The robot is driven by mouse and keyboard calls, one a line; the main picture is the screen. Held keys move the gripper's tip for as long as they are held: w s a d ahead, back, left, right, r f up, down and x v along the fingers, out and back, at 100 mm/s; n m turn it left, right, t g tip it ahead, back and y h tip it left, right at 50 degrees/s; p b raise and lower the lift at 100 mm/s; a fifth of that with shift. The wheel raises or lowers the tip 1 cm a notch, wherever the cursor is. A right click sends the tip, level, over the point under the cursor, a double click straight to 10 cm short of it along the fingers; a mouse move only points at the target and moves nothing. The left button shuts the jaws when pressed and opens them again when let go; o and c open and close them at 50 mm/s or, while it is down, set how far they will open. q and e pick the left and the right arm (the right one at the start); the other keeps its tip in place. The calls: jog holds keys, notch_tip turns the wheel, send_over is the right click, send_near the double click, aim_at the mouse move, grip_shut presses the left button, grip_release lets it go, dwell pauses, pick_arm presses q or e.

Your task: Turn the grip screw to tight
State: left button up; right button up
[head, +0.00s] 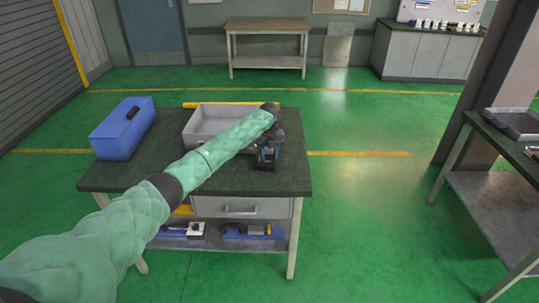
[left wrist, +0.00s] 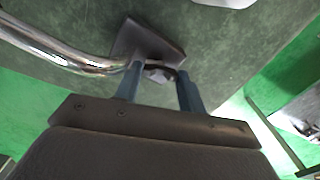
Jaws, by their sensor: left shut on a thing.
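The grip screw (left wrist: 160,74) is a small dark metal piece in the left wrist view, at a dark square plate (left wrist: 148,42). A bent chrome tube (left wrist: 60,50) runs up to this plate from the left. My left gripper (left wrist: 160,80) has its two blue fingers on either side of the screw and is shut on it. In the head view my left gripper (head: 268,153) is over the right part of the dark-topped workbench (head: 215,180). There my arm and wrist hide the screw and most of the plate and tube. My right gripper is not in view.
A grey tray (head: 205,124) and a blue toolbox (head: 122,128) stand on the bench, left of my gripper. Tools lie on the shelf below the drawer (head: 240,208). Another bench (head: 490,180) stands at the right. Green floor between them is clear.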

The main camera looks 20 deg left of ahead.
pick_arm(q)
jog(key=o, duration=1)
